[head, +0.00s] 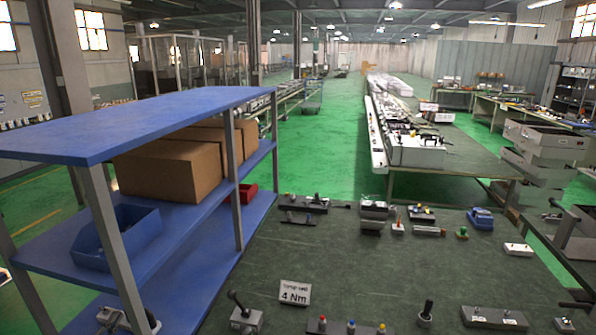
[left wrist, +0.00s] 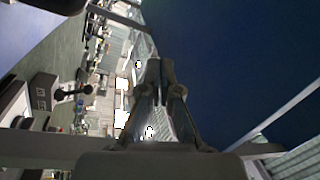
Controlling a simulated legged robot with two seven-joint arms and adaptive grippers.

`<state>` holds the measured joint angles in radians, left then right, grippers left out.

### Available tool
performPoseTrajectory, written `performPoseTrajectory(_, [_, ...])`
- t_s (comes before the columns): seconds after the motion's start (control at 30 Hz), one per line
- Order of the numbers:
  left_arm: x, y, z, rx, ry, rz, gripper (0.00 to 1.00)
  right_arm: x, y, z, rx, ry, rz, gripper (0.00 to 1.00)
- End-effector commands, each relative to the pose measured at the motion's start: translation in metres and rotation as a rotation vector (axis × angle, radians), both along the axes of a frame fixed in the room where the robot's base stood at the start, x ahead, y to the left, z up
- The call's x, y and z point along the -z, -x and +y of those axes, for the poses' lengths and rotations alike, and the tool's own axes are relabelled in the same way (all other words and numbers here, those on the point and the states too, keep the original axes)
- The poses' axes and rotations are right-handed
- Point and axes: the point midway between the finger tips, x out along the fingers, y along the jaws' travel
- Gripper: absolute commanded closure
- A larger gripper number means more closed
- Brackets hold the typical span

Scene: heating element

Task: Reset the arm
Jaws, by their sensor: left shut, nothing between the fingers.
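My left gripper (left wrist: 160,68) shows in the left wrist view with its two dark fingers together and nothing between them. Behind the fingers are a shelf post and a large dark blue surface, with no object touching the fingertips. In the head view, only small grey parts show low at the left edge of the picture, by the blue shelf (head: 130,125), and I cannot make out the fingers there. My right gripper cannot be made out in the head view.
The shelf holds cardboard boxes (head: 170,168), a blue bin (head: 118,235) and a red bin (head: 240,193). The dark green worktable (head: 380,275) carries a "4 Nm" sign (head: 294,294), a blue device (head: 480,218) and several small parts. Its middle is mostly clear.

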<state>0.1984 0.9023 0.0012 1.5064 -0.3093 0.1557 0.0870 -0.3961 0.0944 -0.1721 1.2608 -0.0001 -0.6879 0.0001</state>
Motion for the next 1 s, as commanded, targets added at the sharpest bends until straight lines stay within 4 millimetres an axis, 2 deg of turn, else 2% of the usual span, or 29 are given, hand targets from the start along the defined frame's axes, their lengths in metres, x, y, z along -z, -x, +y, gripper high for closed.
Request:
performPoseTrajectory(0.1, [0.019,-0.002,0.046,-0.213,0.097,0.093,1.0,0.0,0.0,0.0,0.0,0.0,0.001,0.69])
performPoseTrajectory(0.2, [0.043,0.006,0.081,-0.388,0.178,0.193,1.0,0.0,0.0,0.0,0.0,0.0,0.001,0.69])
performPoseTrajectory(0.4, [0.101,0.04,0.13,-0.693,0.32,0.433,1.0,0.0,0.001,0.0,0.0,0.0,0.002,0.69])
performPoseTrajectory(0.5, [0.16,0.051,0.111,-0.69,0.353,0.519,1.0,0.0,0.001,0.0,0.0,0.0,0.002,0.69])
performPoseTrajectory(0.57, [0.193,0.06,0.099,-0.688,0.371,0.566,1.0,0.0,0.001,0.0,0.0,0.0,0.002,0.69])
performPoseTrajectory(0.67, [0.25,0.078,0.075,-0.685,0.406,0.652,1.0,0.0,0.001,0.0,0.0,0.0,0.002,0.69])
performPoseTrajectory(0.77, [0.313,0.105,0.044,-0.681,0.446,0.752,1.0,0.0,0.001,0.0,0.0,0.0,0.002,0.69])
performPoseTrajectory(0.9, [0.403,0.157,-0.011,-0.679,0.509,0.908,1.0,0.0,0.001,0.0,0.0,-0.001,0.002,0.69])
performPoseTrajectory(1.0, [0.46,0.202,-0.055,-0.677,0.555,1.021,1.0,0.0,0.001,0.0,0.0,-0.001,0.002,0.69])
